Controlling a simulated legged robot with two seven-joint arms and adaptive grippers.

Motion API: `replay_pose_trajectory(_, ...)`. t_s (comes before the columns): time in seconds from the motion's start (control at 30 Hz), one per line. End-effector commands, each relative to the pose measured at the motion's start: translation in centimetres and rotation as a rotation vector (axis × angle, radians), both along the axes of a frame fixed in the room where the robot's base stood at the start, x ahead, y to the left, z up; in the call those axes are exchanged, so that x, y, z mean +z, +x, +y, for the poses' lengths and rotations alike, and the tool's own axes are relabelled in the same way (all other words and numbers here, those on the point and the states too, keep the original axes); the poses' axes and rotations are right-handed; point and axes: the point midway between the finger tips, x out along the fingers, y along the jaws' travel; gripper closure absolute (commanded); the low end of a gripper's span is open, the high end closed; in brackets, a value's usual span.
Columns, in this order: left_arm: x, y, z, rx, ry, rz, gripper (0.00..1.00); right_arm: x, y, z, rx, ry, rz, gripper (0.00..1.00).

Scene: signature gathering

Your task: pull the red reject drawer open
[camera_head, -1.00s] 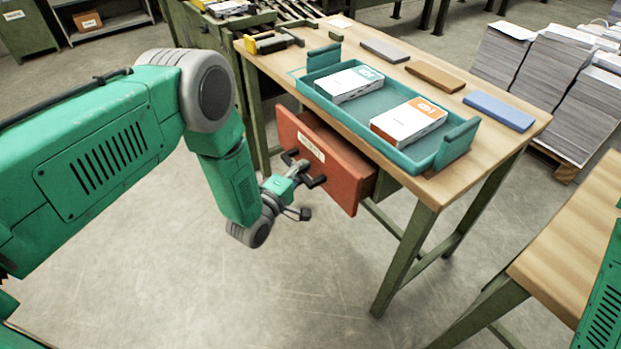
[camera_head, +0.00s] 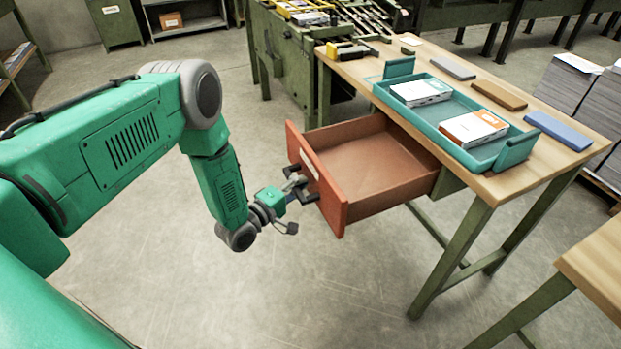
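The red drawer (camera_head: 337,203) hangs under the wooden table and stands well out of it. Its inside (camera_head: 375,165) is in view and looks empty. A pale label (camera_head: 309,166) is on its front, partly hidden by my gripper. A dark handle (camera_head: 311,197) sits on the front panel. My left gripper (camera_head: 297,184) is at this handle, with its fingers closed around the bar. The fingertips are small and partly hidden. My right gripper is not in view.
On the wooden table (camera_head: 440,60), a teal tray (camera_head: 447,136) holds two boxed packs. Grey, brown and blue blocks (camera_head: 557,130) lie behind it. Another table (camera_head: 598,265) stands at lower right. The floor in front of the drawer is clear.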

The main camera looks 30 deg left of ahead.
Motion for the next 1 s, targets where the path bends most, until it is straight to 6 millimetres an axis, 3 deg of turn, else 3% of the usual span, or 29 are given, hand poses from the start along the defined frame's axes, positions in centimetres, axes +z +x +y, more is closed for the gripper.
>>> replay_pose_trajectory(0.33, -0.4, -0.6, 0.6, 0.007, 0.006, 0.010, 1.00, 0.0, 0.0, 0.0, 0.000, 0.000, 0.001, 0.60)
replay_pose_trajectory(0.37, -0.4, -0.6, 0.6, 0.007, 0.006, 0.010, 0.93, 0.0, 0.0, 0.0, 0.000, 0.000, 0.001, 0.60)
replay_pose_trajectory(0.43, -0.4, -0.7, 0.6, 0.006, 0.005, 0.010, 0.68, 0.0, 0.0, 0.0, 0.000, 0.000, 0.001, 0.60)
replay_pose_trajectory(0.47, -0.4, -0.6, 0.6, 0.005, 0.005, 0.009, 0.66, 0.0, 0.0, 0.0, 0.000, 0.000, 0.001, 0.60)
replay_pose_trajectory(0.8, -0.2, -0.6, 0.3, 0.001, 0.003, 0.006, 0.66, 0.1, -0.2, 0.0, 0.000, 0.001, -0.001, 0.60)
replay_pose_trajectory(1.0, -0.3, -3.2, 1.1, 0.003, 0.001, 0.009, 0.66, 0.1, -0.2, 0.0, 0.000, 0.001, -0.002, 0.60)
